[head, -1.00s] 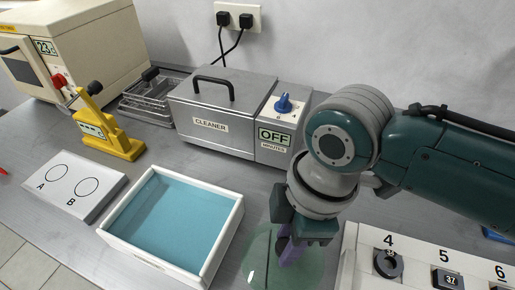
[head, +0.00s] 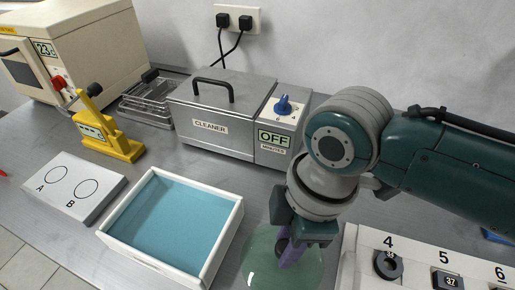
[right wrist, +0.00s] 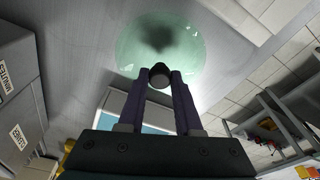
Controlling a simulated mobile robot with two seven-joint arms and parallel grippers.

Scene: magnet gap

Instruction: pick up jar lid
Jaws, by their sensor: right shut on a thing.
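The jar lid (head: 258,262) is a round, translucent green glass piece at the bottom centre of the head view, right of the blue-lined tray. It also shows in the right wrist view (right wrist: 185,40), with a small dark knob (right wrist: 159,76) at its near side. My right gripper (head: 288,258) is above the lid, pointing down. Its purple fingers are shut on the knob, one on each side, as the right wrist view shows. I cannot tell whether the lid touches the bench. My left gripper is not in view.
The white tray with a blue bottom (head: 236,222) stands close left of the lid. A white numbered rack (head: 412,262) is close on the right. The grey cleaner (head: 215,125), reading OFF, stands behind. A yellow press (head: 118,146) and a white A/B block (head: 98,197) are further left.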

